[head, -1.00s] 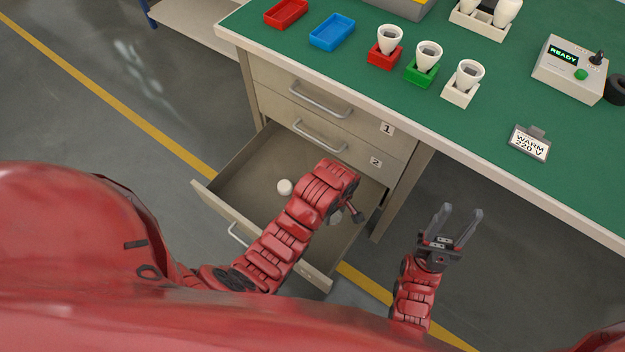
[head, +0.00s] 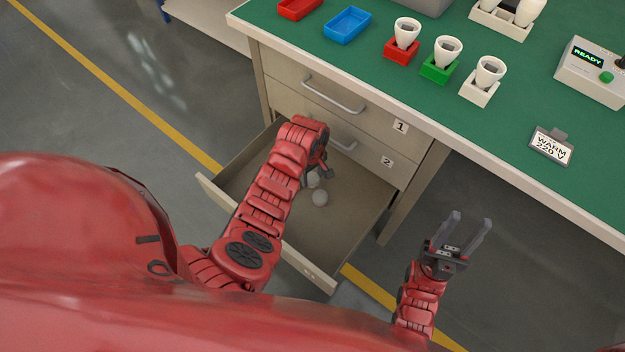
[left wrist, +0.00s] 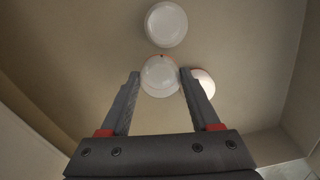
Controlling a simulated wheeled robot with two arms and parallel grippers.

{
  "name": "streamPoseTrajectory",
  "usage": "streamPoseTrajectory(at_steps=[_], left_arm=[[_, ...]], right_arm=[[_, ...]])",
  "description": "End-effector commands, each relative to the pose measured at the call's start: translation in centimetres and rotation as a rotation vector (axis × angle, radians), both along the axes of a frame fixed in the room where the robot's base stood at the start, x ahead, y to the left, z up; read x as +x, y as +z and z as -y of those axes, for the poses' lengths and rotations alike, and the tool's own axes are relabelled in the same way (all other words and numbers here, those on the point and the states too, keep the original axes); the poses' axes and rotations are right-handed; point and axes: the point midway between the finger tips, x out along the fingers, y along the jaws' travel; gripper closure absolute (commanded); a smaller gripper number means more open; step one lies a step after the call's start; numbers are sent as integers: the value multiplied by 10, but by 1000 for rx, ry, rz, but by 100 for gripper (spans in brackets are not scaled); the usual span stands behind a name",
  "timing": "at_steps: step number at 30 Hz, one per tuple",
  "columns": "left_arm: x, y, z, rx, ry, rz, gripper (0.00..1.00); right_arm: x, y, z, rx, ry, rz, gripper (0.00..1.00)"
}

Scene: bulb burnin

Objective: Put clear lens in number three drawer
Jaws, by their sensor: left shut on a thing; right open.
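The bottom drawer (head: 232,188), below drawers marked 1 and 2, is pulled open. My left gripper (head: 318,176) is inside or just above it, pointing down. In the left wrist view its fingers (left wrist: 160,80) are shut on a pale round lens (left wrist: 160,76). Another white round piece (left wrist: 166,24) lies beyond the fingertips, and a pinkish-white one (left wrist: 203,82) is partly hidden by the right finger. In the head view a greyish round piece (head: 320,198) shows by the gripper; I cannot tell which one it is. My right gripper (head: 472,218) is open and empty, right of the drawer.
The green bench top (head: 400,75) carries red (head: 297,8) and blue (head: 347,25) trays, white cups on red, green and white bases, a control box (head: 590,75) reading READY and a WARM 220 V sign (head: 551,147). Drawers 1 and 2 are closed.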

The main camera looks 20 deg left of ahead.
Motion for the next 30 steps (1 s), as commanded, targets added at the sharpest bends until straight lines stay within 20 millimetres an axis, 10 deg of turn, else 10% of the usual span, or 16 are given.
streamPoseTrajectory(at_steps=[14,15,16,30], left_arm=[[-1,-24,0,0,0,-1,88],[0,-24,0,0,0,0,34],[-1,-24,0,1,0,-1,28],[0,-10,1,0,-2,1,25]], right_arm=[[0,-7,0,0,0,0,55],[0,-7,0,0,0,0,55],[0,-7,0,0,0,0,55],[0,-3,0,0,0,0,55]])
